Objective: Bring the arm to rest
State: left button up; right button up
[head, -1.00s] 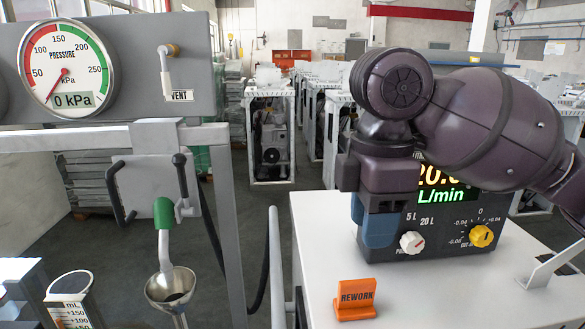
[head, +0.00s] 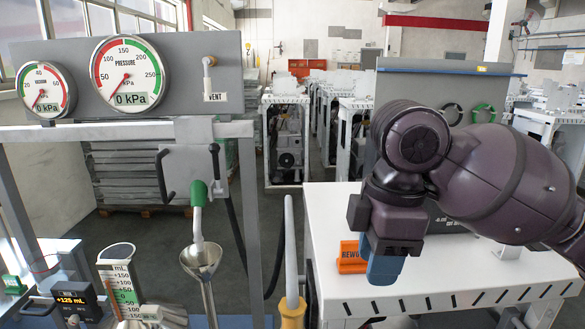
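My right arm (head: 490,180) is purple and comes in from the right edge, bent over the white table. Its gripper (head: 385,262) points down with blue fingers, seen side-on, so I cannot tell whether they are open or shut. Nothing shows held in it. The fingers overlap the right edge of the orange REWORK sign (head: 350,259) in the picture; I cannot tell whether they touch. My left gripper is not in view.
The white table (head: 460,275) stands at the right. A dark meter box (head: 446,222) is mostly hidden behind my arm. At the left stand a frame with a pressure gauge (head: 127,76), a vacuum gauge (head: 46,89), a funnel (head: 201,262) and a graduated container (head: 120,285).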

jog(key=s+d+f+m+t+y, duration=0.15)
jog(key=f+m, duration=0.25)
jog(key=f, duration=0.7)
jog(key=s+f+m+t+y, duration=0.2)
jog(key=s+f+m+y, duration=0.15)
jog(key=f, duration=0.75)
jog(key=s+d+f+m+h, duration=0.7)
jog(key=s+d+f+m, duration=0.4)
jog(key=s+d, duration=0.35)
pick_arm(q)
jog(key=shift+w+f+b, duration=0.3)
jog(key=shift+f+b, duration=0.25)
jog(key=shift+b, duration=0.6)
pick_arm(e)
jog(key=w+f+n+t, duration=0.1)
jog(key=w+f+t, duration=0.6)
jog(key=f, duration=0.6)
jog(key=shift+w+d+t+y, duration=0.3)
jog(key=shift+w+t+y, duration=0.1)
jog(key=shift+t, duration=0.15)
